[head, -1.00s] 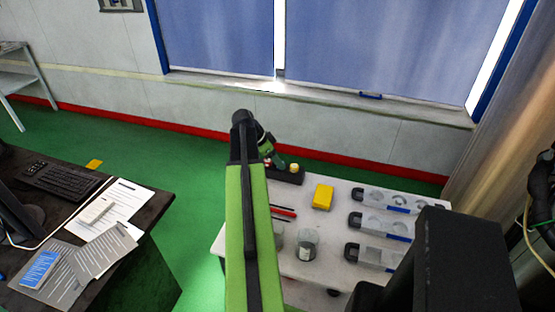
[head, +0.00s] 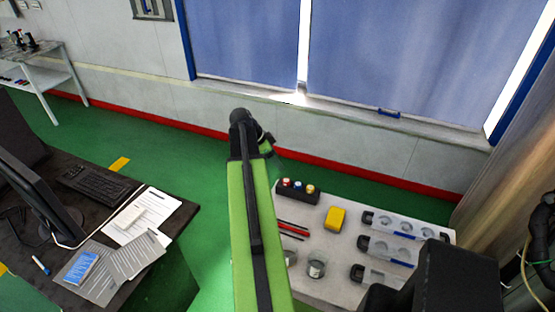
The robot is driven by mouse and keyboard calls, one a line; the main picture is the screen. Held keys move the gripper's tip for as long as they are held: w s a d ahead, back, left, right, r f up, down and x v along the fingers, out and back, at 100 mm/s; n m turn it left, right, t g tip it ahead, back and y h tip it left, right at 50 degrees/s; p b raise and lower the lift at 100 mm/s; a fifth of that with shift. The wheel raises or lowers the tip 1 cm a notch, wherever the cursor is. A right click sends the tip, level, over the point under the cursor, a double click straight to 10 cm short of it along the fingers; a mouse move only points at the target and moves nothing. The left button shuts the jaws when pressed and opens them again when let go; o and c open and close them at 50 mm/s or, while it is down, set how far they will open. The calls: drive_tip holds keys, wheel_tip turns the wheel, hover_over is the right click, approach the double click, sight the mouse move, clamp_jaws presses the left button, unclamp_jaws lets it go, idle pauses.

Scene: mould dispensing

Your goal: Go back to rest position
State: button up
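My green and black arm stretches up the middle of the head view. My gripper (head: 268,145) is at its far end, left of the white table (head: 325,286), over the green floor. The fingers are small and partly hidden by the arm, so I cannot tell whether they are open or shut.
A dark desk (head: 118,262) stands left, with green floor between.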

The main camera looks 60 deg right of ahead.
idle(0.5)
drive_tip(key=w+a+f+n+t+b, duration=0.1)
drive_tip(key=w+a+n, duration=0.2)
drive_tip(key=w+a, duration=0.9)
drive_tip(key=w+a+f+n+t+b, duration=0.15)
drive_tip(key=w+a+n, duration=0.35)
drive_tip(key=w+a, duration=1)
drive_tip(key=s+a+f+n+t+y, duration=0.1)
drive_tip(key=a+f+n+y, duration=0.1)
drive_tip(key=a+n, duration=0.7)
drive_tip(key=s+a+f+n+t+y, duration=0.1)
drive_tip(key=a+n, duration=0.9)
drive_tip(key=a, duration=1.4)
drive_tip(key=shift+s+a+f+y, duration=0.25)
drive_tip(key=shift+s+f+y, duration=0.15)
drive_tip(key=shift+y, duration=0.2)
drive_tip(key=shift+c, duration=0.3)
